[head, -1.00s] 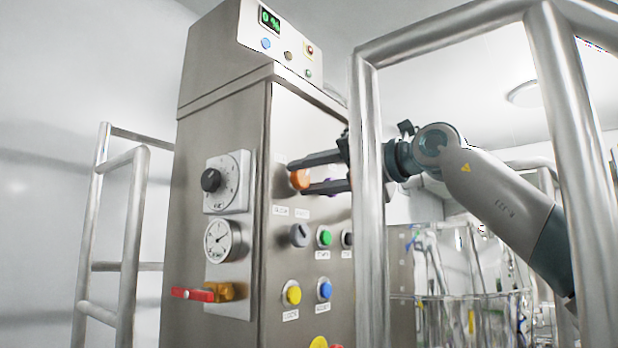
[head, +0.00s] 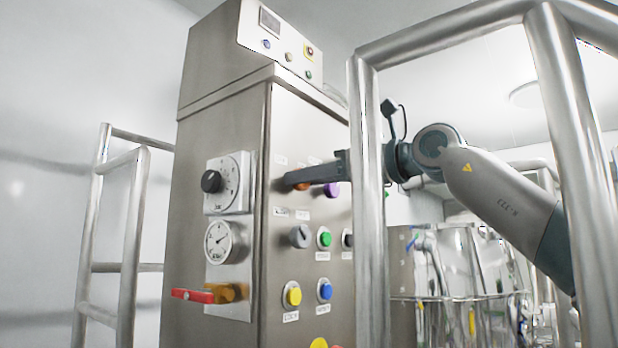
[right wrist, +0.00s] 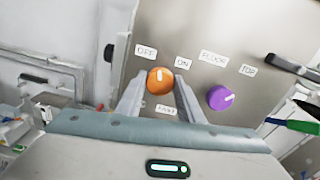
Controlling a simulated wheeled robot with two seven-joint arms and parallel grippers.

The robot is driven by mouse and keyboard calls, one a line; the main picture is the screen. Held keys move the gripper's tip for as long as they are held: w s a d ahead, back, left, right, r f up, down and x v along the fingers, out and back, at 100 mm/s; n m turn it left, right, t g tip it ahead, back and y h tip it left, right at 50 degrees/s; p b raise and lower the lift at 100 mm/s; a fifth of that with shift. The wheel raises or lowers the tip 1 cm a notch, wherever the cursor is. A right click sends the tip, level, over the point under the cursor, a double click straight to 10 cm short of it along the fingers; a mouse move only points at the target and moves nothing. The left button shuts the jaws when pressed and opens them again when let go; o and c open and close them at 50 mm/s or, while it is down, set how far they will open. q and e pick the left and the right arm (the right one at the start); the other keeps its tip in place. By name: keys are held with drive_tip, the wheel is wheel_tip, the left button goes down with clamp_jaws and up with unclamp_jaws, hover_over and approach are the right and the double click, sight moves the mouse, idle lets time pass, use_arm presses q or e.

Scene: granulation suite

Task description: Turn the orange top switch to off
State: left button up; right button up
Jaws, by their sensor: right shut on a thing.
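The orange top switch (right wrist: 160,80) is a round knob with a white mark on the steel panel. In the right wrist view its mark points up, toward the OFF label (right wrist: 146,52); the ON label (right wrist: 183,63) is to its right. My right gripper (right wrist: 159,87) is shut on the knob, one finger on each side. In the head view, my right gripper (head: 290,183) reaches from the right and its near finger hides most of the orange switch (head: 302,187). My left gripper is not in view.
A purple knob (head: 331,190) sits close to the right of the orange one. Below are a grey selector (head: 300,236) and green, yellow and blue buttons. A steel rail (head: 371,200) stands in front of my right arm. The cabinet's top display (head: 269,21) is dark.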

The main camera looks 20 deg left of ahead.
drive_tip(key=n, duration=0.5)
drive_tip(key=shift+f+n, duration=0.15)
drive_tip(key=shift+n, duration=0.15)
idle(0.4)
drive_tip(key=o, duration=1.1)
drive_tip(key=shift+c, duration=0.2)
drive_tip(key=b+v, duration=0.8)
drive_tip(key=v, duration=0.9)
drive_tip(key=shift+d+b, duration=0.15)
drive_tip(key=shift+b, duration=0.15)
